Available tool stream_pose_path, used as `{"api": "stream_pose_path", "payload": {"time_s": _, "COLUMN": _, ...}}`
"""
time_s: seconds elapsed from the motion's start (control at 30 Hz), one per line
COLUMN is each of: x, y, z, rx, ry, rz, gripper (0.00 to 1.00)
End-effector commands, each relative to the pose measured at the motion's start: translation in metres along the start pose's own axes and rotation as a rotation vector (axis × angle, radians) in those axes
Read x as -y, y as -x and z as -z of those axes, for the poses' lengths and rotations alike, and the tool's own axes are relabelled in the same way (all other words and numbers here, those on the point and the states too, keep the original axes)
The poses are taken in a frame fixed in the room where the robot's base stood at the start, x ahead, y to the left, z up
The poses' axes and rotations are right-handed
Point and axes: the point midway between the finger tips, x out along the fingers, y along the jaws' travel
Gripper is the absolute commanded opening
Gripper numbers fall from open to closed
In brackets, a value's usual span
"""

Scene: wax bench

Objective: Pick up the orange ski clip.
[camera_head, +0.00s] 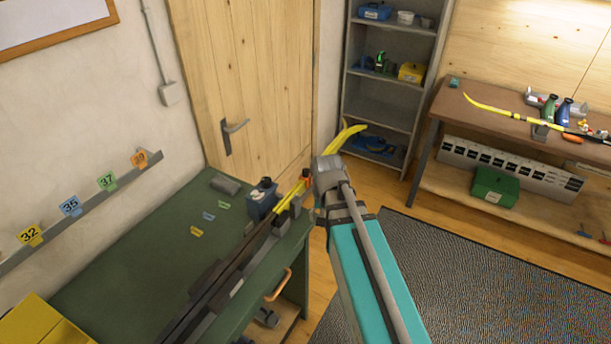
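A small orange piece (305,174) shows beside the yellow ski tips at the far end of the green bench; it may be the orange ski clip, but it is too small to tell its shape. Another orange piece (572,138) lies at the front of the right-hand table, by a yellow and dark ski. My arm reaches up from the bottom, past the right edge of the green bench. Its grey end (328,172) is close to the right of the first orange piece. The fingers are hidden or too small to make out, and no held thing shows.
Dark skis (225,275) with yellow tips lie along the green bench (125,265). A dark blue container (262,200) stands beside them. An orange-brown loop (278,285) is on the bench's front side. A grey shelf (385,110) stands behind. A dark mat (465,285) covers open floor at right.

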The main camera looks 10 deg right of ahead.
Motion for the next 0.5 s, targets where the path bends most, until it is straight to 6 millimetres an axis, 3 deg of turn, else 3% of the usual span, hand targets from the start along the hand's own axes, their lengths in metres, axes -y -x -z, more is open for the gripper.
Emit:
{"api": "stream_pose_path", "payload": {"time_s": 0.03, "x": 0.006, "y": 0.007, "z": 0.017, "rx": 0.000, "ry": -0.063, "rz": 0.000, "gripper": 0.76}}
{"api": "stream_pose_path", "payload": {"time_s": 0.5, "x": 0.040, "y": 0.039, "z": 0.116, "rx": 0.000, "ry": -0.727, "rz": 0.001, "gripper": 0.76}}
